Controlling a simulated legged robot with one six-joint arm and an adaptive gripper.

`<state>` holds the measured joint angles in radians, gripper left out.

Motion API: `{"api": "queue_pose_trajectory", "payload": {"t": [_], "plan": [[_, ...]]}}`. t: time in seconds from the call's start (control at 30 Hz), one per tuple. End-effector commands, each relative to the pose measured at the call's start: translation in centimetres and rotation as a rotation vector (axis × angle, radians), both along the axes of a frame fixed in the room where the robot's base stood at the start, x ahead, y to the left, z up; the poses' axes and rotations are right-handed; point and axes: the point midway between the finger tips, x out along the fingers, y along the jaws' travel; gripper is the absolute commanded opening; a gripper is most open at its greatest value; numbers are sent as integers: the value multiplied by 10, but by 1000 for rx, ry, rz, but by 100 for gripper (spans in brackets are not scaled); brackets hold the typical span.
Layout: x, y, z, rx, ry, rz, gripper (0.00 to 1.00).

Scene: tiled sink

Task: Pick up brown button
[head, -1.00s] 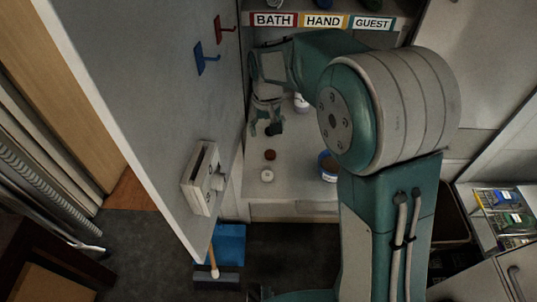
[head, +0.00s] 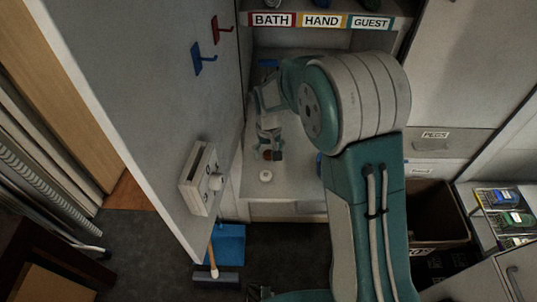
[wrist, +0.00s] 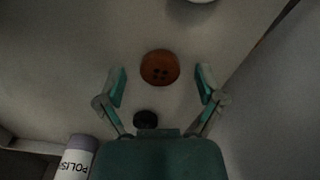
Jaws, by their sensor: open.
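The brown button (wrist: 160,68) is round, with small holes in its middle. It lies flat on the pale surface. In the wrist view it sits between and slightly beyond the two fingertips of my gripper (wrist: 162,84). The fingers are spread, with clear gaps on both sides of the button. In the head view my gripper (head: 268,152) is low over the surface, and the brown button (head: 267,155) is partly hidden by the fingers.
A white round piece (head: 265,177) lies in front of the button. A dark round piece (wrist: 146,119) lies near my palm. A container lettered POLISH (wrist: 76,160) is at lower left. The grey panel with hooks (head: 150,100) bounds the left side.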

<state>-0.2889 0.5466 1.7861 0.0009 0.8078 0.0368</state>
Motion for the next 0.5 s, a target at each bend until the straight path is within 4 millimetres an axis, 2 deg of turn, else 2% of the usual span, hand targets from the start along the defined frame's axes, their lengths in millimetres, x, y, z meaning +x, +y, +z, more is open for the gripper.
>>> {"api": "queue_pose_trajectory", "payload": {"t": [0.03,0.07,0.2,0.5], "plan": [[0,0,0,0,0,0,74],[0,0,0,0,0,0,61],[0,1,0,-1,0,0,27],[0,1,0,-1,1,0,24]]}}
